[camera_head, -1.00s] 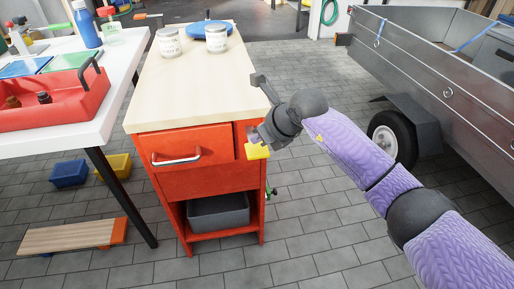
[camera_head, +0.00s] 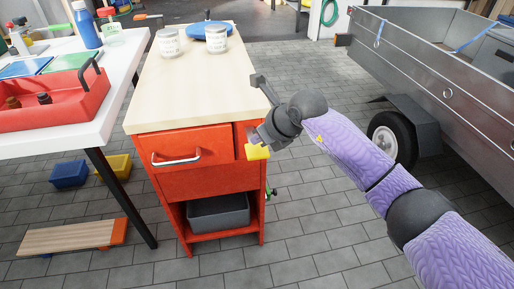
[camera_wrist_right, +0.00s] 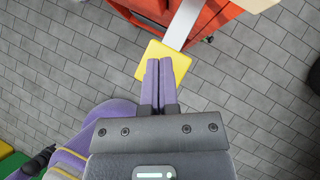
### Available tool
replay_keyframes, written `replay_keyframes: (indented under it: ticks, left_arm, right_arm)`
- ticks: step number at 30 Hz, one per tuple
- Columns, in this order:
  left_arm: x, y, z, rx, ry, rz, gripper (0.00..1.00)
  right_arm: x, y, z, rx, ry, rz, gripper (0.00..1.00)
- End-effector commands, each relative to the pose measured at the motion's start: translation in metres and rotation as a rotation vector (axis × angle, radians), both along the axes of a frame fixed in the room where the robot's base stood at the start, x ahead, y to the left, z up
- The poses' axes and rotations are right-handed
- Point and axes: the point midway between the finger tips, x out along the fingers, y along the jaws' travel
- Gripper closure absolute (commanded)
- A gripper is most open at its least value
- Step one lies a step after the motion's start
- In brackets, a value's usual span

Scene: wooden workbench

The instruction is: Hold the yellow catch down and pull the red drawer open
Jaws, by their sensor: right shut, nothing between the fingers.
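The red drawer (camera_head: 218,147) with its silver bar handle (camera_head: 178,158) is in the upper front of the red cabinet and looks closed. The yellow catch (camera_head: 257,153) is at the cabinet's front right corner. In the right wrist view the catch (camera_wrist_right: 181,63) is a yellow pad on the end of a pale metal arm (camera_wrist_right: 182,22). My right gripper (camera_head: 255,138) is shut and empty, its purple fingertips (camera_wrist_right: 160,62) over the pad; I cannot tell for sure whether they press on it. My left gripper is out of view.
The cabinet's wooden top (camera_head: 190,85) carries two white jars and a blue lid at the back. A grey bin (camera_head: 218,212) is on the lower shelf. A white table (camera_head: 100,130) stands left, a metal trailer (camera_head: 440,90) right. The floor in front is clear.

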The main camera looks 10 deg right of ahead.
Motion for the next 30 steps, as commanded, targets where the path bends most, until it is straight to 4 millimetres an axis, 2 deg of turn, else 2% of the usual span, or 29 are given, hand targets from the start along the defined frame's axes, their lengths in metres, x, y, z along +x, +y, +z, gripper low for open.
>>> replay_keyframes:
  ticks: [17, 30]
  left_arm:
    - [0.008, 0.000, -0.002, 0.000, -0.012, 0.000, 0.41]
    - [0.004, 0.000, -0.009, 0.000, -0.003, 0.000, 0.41]
  right_arm:
    - [0.000, 0.000, -0.001, 0.000, 0.000, 0.000, 1.00]
    - [0.000, 0.000, -0.018, -0.001, 0.002, -0.001, 1.00]
